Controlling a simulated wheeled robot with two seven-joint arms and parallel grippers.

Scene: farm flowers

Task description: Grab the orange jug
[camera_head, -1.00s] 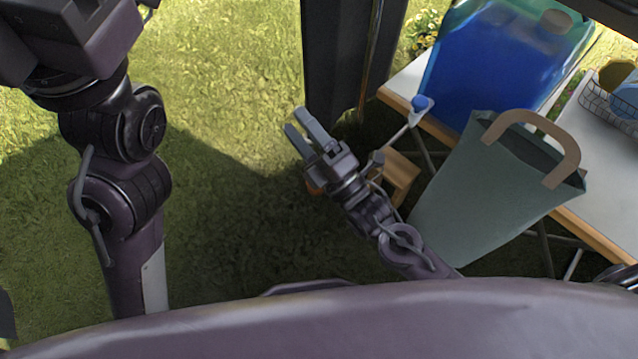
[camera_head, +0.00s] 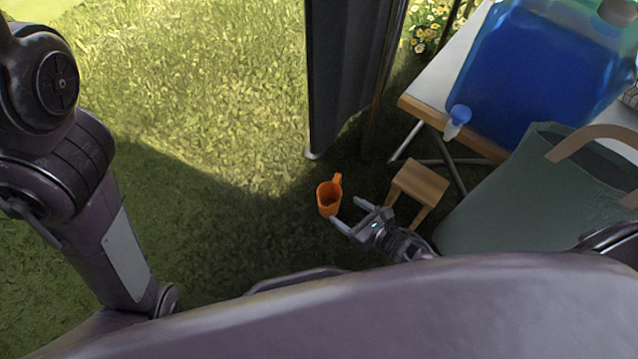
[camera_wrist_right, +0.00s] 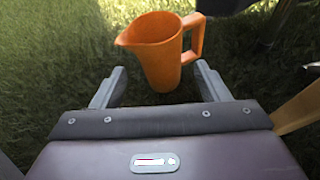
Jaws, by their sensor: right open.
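The orange jug (camera_head: 328,199) stands upright on the grass in the head view, with its handle toward the upper right. My right gripper (camera_head: 347,214) is open beside it, with its fingertips close to the jug's lower right side. In the right wrist view the jug (camera_wrist_right: 158,55) is just beyond the two open fingers (camera_wrist_right: 160,85), roughly centred between them, its spout to the left and handle to the right. I cannot tell whether a fingertip touches it. My left arm shows at the left of the head view, but its gripper is out of frame.
A small wooden stool (camera_head: 420,181) stands right of my right gripper. A white-topped table (camera_head: 437,75) holds a blue water container (camera_head: 540,75) with a tap (camera_head: 458,120). A green-grey bag (camera_head: 510,195) is at the right. A dark post (camera_head: 340,75) stands behind the jug. Grass at left is clear.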

